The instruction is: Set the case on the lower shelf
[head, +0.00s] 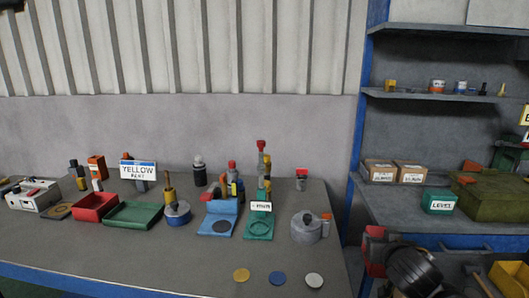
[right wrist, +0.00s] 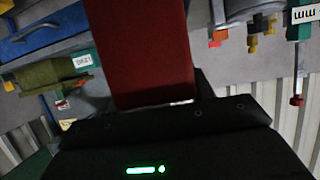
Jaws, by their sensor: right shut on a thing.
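My right gripper (head: 380,246) is at the bottom right of the head view, in front of the shelf unit. It is shut on a red case (head: 374,268), partly hidden behind my dark wrist. In the right wrist view the red case (right wrist: 150,50) is a large red slab rising from the black gripper body; the fingertips are hidden. The lower shelf board (head: 400,208) of the blue-posted unit is beyond the gripper, and the case is apart from it. My left gripper is not in view.
The shelf bears two cardboard boxes (head: 394,172), a green box (head: 439,201) and a large olive case (head: 490,195). A yellow bin (head: 510,277) is lower right. The workbench (head: 130,262) at left holds trays and several tools. Bare shelf shows near the left post.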

